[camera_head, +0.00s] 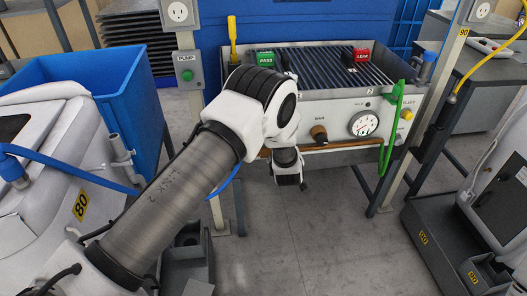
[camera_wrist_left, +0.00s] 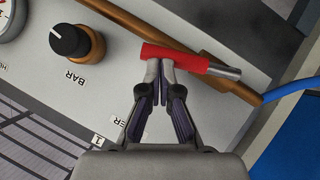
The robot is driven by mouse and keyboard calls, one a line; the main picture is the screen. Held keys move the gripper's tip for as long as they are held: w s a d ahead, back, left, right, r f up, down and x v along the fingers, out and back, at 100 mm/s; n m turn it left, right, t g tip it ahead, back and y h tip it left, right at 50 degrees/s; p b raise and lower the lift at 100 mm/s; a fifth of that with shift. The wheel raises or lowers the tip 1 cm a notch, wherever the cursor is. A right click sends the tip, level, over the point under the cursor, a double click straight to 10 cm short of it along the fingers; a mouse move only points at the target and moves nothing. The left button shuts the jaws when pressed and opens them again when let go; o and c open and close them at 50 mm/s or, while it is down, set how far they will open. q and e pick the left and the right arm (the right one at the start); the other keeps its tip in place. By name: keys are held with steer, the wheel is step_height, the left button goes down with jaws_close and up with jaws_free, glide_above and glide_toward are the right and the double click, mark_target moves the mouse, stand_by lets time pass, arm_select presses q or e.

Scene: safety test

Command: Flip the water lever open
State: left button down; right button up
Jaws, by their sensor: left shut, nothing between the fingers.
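The water lever (camera_wrist_left: 190,59) has a red sleeve and a bare metal end. It lies across the panel's lower edge in the wrist view, beside a label partly hidden by my gripper. My left gripper (camera_wrist_left: 160,66) is shut with nothing between its fingers. Its tips are at the near side of the red sleeve; whether they touch it I cannot tell. In the head view my left arm covers the lever and the left part of the light panel (camera_head: 345,115), and the fingertips do not show. My right gripper is not in view.
A knob marked BAR (camera_wrist_left: 75,42) and a gauge (camera_head: 363,124) are on the panel. A brown strip (camera_wrist_left: 222,76) runs along its edge, with a blue hose (camera_wrist_left: 292,93) near its end. A green looped handle (camera_head: 390,130) hangs at the right. A blue bin (camera_head: 75,70) stands left.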

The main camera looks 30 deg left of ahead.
arm_select(q)
steer(key=shift+w+d+f+b, duration=0.2)
steer(key=shift+f, duration=0.25)
steer(key=shift+w+d+f+b, duration=0.15)
steer(key=shift+d+f+b, duration=0.05)
steer(key=shift+f, duration=0.25)
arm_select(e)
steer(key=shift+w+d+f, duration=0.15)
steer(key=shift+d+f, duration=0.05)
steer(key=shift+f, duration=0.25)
